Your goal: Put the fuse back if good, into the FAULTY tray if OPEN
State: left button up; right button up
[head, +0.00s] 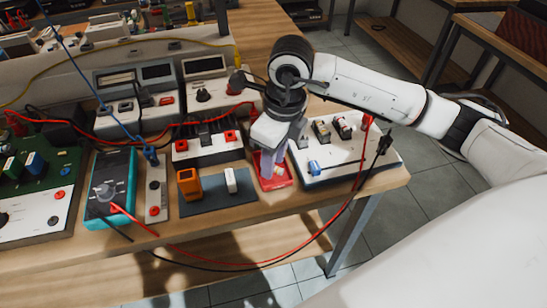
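My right gripper (270,168) points down at the red tray (288,184) near the table's front edge. Its fingertips are at or just above the tray; whether they are open or shut, and whether a fuse is between them, I cannot tell. A small pale thing shows beside the fingertips, too small to identify. The white panel (345,168) right of the tray carries several small fittings, including a blue one (314,167). The teal multimeter (112,182) lies at the left, with a dial. I cannot make out a FAULTY label. My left gripper is not in view.
A dark mat (212,202) holds an orange block (189,184) and a white block (231,180). A grey terminal strip (155,187) lies beside the multimeter. Red and black leads (345,210) loop over the front edge. Instruments (205,93) stand behind. A green board (40,175) is at the left.

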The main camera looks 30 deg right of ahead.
aim_at(279, 169)
jog(key=shift+r, duration=0.25)
notch_tip(279, 169, up, 12)
jog(key=s, duration=0.1)
jog(key=shift+d, duration=0.35)
jog(key=shift+s+f, duration=0.1)
jog(key=shift+f, duration=0.05)
